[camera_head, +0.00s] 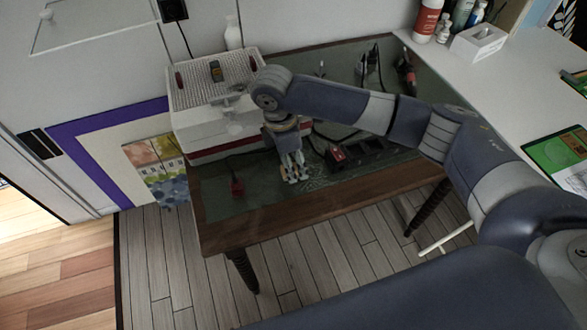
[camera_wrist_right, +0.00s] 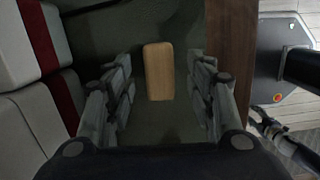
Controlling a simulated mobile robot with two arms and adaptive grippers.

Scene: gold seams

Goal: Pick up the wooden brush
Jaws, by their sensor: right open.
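The wooden brush shows in the right wrist view as a plain tan wooden block (camera_wrist_right: 158,71) lying on the dark green table top (camera_wrist_right: 150,28). My right gripper (camera_wrist_right: 158,98) is open, with one finger on each side of the block's line and a gap to it on both sides. In the head view, my right gripper (camera_head: 295,172) points down over the table near its front edge. The brush is hidden from the head view by the gripper. I cannot tell the exact height of the fingers above it.
A white box with a red stripe (camera_head: 205,125) stands left of my right gripper. A dark tool with red parts (camera_head: 340,153) lies right of the gripper. The table's wooden front edge (camera_head: 300,209) is close.

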